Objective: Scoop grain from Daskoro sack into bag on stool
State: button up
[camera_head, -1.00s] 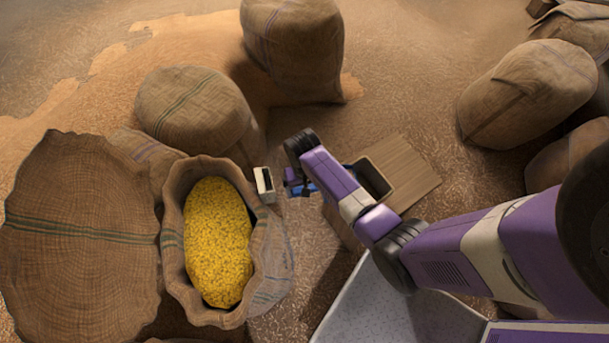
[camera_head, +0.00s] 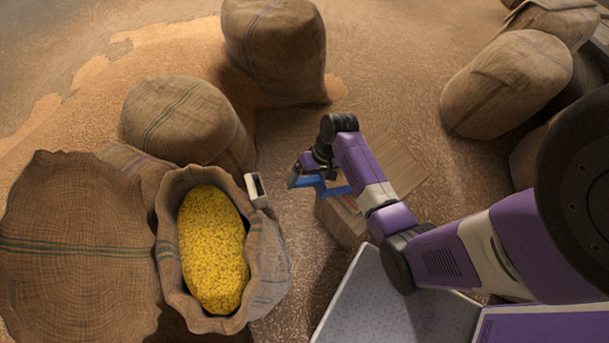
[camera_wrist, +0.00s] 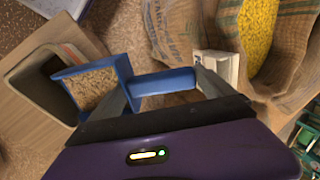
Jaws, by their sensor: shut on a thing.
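My gripper (camera_head: 316,168) is shut on the handle of a blue scoop (camera_head: 322,187). In the wrist view the handle lies between my gripper's fingers (camera_wrist: 165,83). The scoop's pan (camera_wrist: 95,85) holds tan, grain-like contents. The open sack of yellow grain (camera_head: 167,252) stands left of my gripper; it also shows at the upper right of the wrist view (camera_wrist: 284,62). I cannot read the name Daskoro. The wooden stool (camera_head: 408,168) is beside my gripper, partly behind my arm. A dark-mouthed container (camera_wrist: 30,70), apparently the bag, is on it, beside the scoop pan.
A small white block (camera_head: 257,190) sits at the grain sack's right rim. Closed sacks stand behind (camera_head: 185,120), farther back (camera_head: 275,50) and at the upper right (camera_head: 508,82). A wide burlap sack (camera_head: 75,255) is at the left. Floor is clear between the grain sack and stool.

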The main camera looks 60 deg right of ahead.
jog(key=s+d+r+t+y+b, duration=0.2)
jog(key=s+d+r+t+y, duration=0.3)
jog(key=s+d+r+y, duration=0.1)
jog(key=s+d+r, duration=0.1)
jog(key=d, duration=0.1)
jog(key=shift+d+r+y, duration=0.15)
jog(key=shift+d+y, duration=0.15)
jog(key=shift+d, duration=0.05)
dwell(1.0)
dwell(0.7)
